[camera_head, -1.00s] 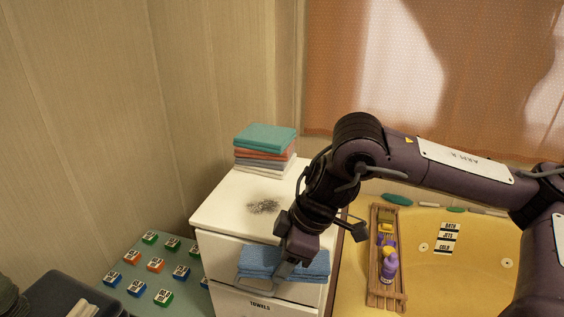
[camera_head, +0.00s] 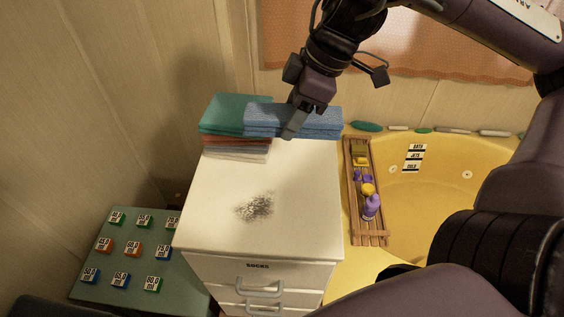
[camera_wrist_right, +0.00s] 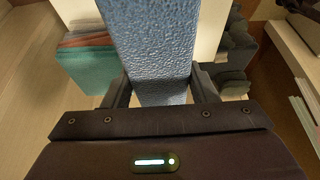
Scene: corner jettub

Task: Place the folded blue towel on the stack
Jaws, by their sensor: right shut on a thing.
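My right gripper (camera_head: 294,124) is shut on the folded blue towel (camera_head: 318,118) and holds it level at the back of the white cabinet. The towel also fills the middle of the right wrist view (camera_wrist_right: 150,45), between the two fingers (camera_wrist_right: 160,88). The stack (camera_head: 222,130) stands at the cabinet's back left, with a teal towel on top and orange, grey and white ones below. In the head view the blue towel's left end overlaps the stack's right part; whether they touch I cannot tell. In the wrist view the stack (camera_wrist_right: 88,62) is left of the towel. My left gripper is not in view.
The white cabinet (camera_head: 215,215) has a dark smudge on its otherwise clear top. A wooden tray (camera_head: 377,236) with purple and yellow toys lies on the yellow tub (camera_head: 440,195). A green table (camera_head: 180,270) with several labelled blocks is at the lower left.

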